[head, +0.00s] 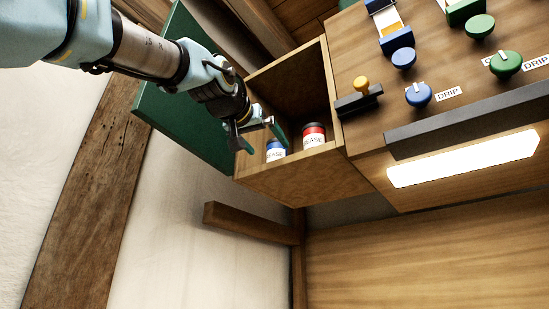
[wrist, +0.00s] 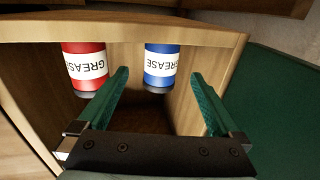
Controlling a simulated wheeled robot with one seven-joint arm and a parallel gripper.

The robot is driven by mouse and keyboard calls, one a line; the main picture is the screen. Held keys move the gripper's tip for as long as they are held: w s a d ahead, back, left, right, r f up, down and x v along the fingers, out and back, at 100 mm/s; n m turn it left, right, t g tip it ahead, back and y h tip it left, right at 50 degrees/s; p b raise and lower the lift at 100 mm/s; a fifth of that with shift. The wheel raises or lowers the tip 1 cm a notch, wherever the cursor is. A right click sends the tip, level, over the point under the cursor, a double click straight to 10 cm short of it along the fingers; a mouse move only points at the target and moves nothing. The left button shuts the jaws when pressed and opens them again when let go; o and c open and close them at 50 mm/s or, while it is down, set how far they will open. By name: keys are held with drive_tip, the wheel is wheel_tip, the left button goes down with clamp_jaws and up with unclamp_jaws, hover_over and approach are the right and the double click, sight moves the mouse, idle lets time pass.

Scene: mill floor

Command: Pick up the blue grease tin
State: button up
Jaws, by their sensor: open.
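The blue grease tin (head: 276,151) stands in an open wooden cupboard, at its left side in the head view. In the wrist view the blue tin (wrist: 161,66) appears upside down, with a white GREASE label, beyond and between my fingers. My gripper (head: 262,132) is at the cupboard's opening with its fingers pointing in. In the wrist view my gripper (wrist: 160,95) is open, with green finger pads apart and nothing between the pads. The tin looks clear of both fingers, though the gap in depth is hard to judge.
A red grease tin (head: 314,135) stands beside the blue one, near my other finger in the wrist view. The wooden cupboard (head: 290,172) has close side walls and an open green door (head: 195,125). A panel with knobs (head: 440,75) adjoins on the right.

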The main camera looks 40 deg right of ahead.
sight(273, 153)
drive_tip(key=p+x, duration=0.1)
drive_tip(key=x, duration=0.2)
drive_tip(key=shift+w+d+r, duration=0.1)
drive_tip(key=shift+w+d, duration=0.1)
drive_tip(key=shift+d, duration=0.15)
drive_tip(key=p+x, duration=0.4)
drive_tip(key=shift+w+d+r, duration=0.15)
drive_tip(key=shift+w, duration=0.05)
drive_tip(key=shift+w+d, duration=0.1)
drive_tip(key=shift+d, duration=0.2)
clamp_jaws()
